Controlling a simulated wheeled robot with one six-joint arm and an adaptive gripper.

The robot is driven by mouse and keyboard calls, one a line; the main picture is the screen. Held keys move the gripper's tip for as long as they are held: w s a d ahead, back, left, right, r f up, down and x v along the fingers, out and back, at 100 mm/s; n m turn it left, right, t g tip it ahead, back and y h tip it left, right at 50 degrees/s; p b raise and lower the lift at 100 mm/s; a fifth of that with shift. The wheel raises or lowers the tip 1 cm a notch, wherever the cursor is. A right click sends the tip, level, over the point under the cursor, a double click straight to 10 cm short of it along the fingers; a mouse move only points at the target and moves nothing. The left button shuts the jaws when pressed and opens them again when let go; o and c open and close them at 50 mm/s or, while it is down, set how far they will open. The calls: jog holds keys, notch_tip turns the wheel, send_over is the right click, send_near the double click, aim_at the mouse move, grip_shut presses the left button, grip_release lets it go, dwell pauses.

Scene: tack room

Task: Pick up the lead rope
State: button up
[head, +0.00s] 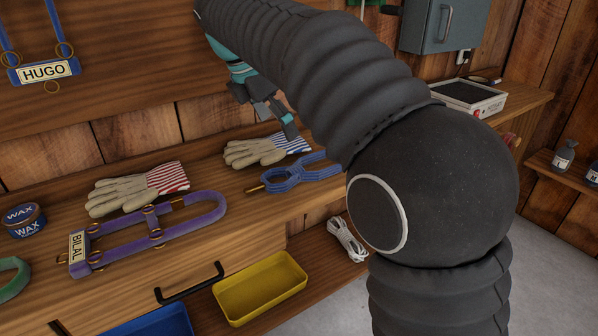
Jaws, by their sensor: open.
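My arm hides part of the gripper and the bench to the right. A white coiled cord or rope (347,240) lies on the lower shelf; I cannot tell which it is.
A purple halter tagged BILAL (165,226), red-cuffed gloves (137,190), blue-cuffed gloves (262,150) and a wax tin (25,219) lie on the bench. A yellow tray (262,290) and a blue tray (150,325) sit lower. A grey wall box (440,25) hangs at the back.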

aim_at(298, 168)
jog(key=b+x, duration=0.1)
jog(key=x, duration=1.1)
jog(key=shift+s+a+f, duration=0.1)
jog(key=shift+f, duration=0.05)
jog(key=shift+f, duration=0.25)
dwell(0.4)
jog(key=c, duration=1.4)
jog(key=shift+r+b, duration=0.15)
jog(key=shift+b, duration=0.15)
